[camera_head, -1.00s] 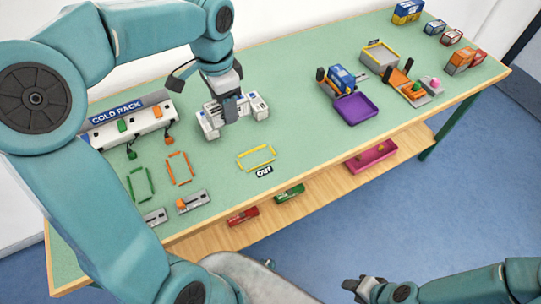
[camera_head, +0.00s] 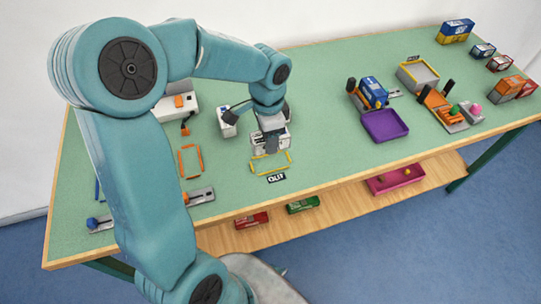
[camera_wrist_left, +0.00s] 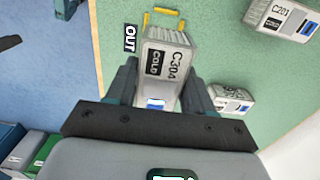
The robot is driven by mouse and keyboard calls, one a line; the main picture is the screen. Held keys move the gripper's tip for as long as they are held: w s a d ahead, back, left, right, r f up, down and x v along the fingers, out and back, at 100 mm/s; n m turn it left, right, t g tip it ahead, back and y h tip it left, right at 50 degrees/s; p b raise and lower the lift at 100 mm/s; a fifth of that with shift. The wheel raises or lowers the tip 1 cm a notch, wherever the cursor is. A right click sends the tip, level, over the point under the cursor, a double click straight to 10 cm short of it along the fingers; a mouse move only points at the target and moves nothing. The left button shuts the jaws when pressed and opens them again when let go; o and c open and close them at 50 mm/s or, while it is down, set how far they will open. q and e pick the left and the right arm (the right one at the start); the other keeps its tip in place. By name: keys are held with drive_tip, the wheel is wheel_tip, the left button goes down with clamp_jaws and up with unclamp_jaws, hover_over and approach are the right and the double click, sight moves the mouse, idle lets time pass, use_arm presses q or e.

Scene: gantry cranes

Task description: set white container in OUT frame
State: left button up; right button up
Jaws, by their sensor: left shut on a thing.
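My left gripper (camera_head: 269,149) is shut on a white container (camera_head: 285,143) at the rear edge of the yellow OUT frame (camera_head: 290,160). In the left wrist view the gripper (camera_wrist_left: 160,92) has its fingers on both sides of this container (camera_wrist_left: 172,66), which is marked C304 COLD. Part of the yellow frame (camera_wrist_left: 163,11) and the black OUT label (camera_wrist_left: 130,38) show beyond it. The gripper hides part of the container in the head view, and I cannot tell whether its base touches the table. My right gripper is out of view.
Another white container (camera_head: 228,122) stands left of the gripper. Two white containers, one marked C201 (camera_wrist_left: 282,17) and one nearer the gripper (camera_wrist_left: 230,98), show in the wrist view. An orange frame (camera_head: 181,162) lies further left. A purple tray (camera_head: 385,126) is to the right.

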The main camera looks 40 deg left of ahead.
use_arm(q)
wheel_tip(320, 180, down, 8)
drive_tip(key=shift+w+f+b, duration=0.1)
drive_tip(key=shift+b, duration=0.3)
drive_tip(key=o, duration=1.1)
